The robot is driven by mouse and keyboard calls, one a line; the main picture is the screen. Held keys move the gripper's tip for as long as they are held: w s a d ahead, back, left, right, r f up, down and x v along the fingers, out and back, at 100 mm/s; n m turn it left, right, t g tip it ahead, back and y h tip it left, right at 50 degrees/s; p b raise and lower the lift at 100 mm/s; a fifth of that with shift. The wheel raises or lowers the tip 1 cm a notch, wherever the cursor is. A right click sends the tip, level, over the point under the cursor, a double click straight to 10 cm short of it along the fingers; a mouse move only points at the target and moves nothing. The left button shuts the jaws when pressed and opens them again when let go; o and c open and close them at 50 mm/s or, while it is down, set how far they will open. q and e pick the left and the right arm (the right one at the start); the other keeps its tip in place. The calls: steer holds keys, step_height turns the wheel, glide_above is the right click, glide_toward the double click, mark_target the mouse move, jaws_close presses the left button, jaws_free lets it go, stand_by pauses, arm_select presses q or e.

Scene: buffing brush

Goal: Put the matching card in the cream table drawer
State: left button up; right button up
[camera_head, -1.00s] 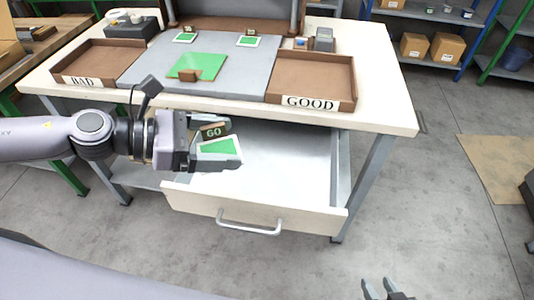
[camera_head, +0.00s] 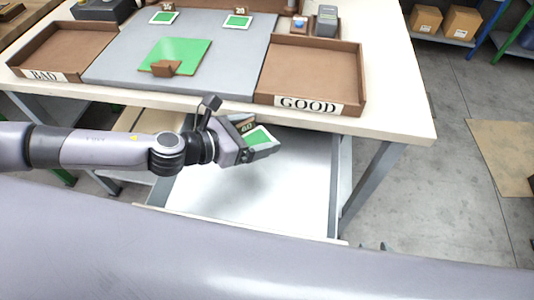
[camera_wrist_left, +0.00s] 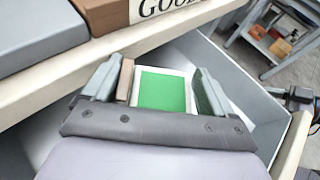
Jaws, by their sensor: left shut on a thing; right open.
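My left gripper (camera_head: 258,142) is shut on a green card with a white border (camera_head: 258,136), which has a brown tag block beside it. The pair is held over the open drawer (camera_head: 262,190), near the table's front edge. In the left wrist view the card (camera_wrist_left: 162,92) sits between the two fingers, with the brown block at its left. The drawer's light interior looks empty where visible; a grey part of my body hides most of its front.
The cream table (camera_head: 400,115) carries a BAD tray (camera_head: 75,72), a GOOD tray (camera_head: 350,75) and a grey mat (camera_head: 115,60). A larger green plate (camera_head: 178,52) and two small tagged cards (camera_head: 163,18) (camera_head: 237,21) lie on the mat.

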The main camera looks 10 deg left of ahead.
arm_select(q)
steer(key=b, duration=0.4)
glide_toward(270, 161)
steer(key=w+d, duration=0.1)
steer(key=d, duration=0.1)
steer(key=w+d+r, duration=0.1)
steer(key=w+d, duration=0.1)
steer(key=shift+w, duration=0.25)
steer(key=shift+a+f, duration=0.1)
steer(key=shift+f, duration=0.3)
steer(key=shift+w+f, duration=0.1)
steer(key=shift+w+d, duration=0.2)
steer(key=shift+d, duration=0.05)
steer(key=w+d, duration=0.2)
steer(key=shift+w+d, duration=0.25)
steer(key=shift+d, duration=0.1)
steer(key=shift+s+a+f, duration=0.1)
steer(key=shift+a+f, duration=0.1)
steer(key=shift+f, duration=0.35)
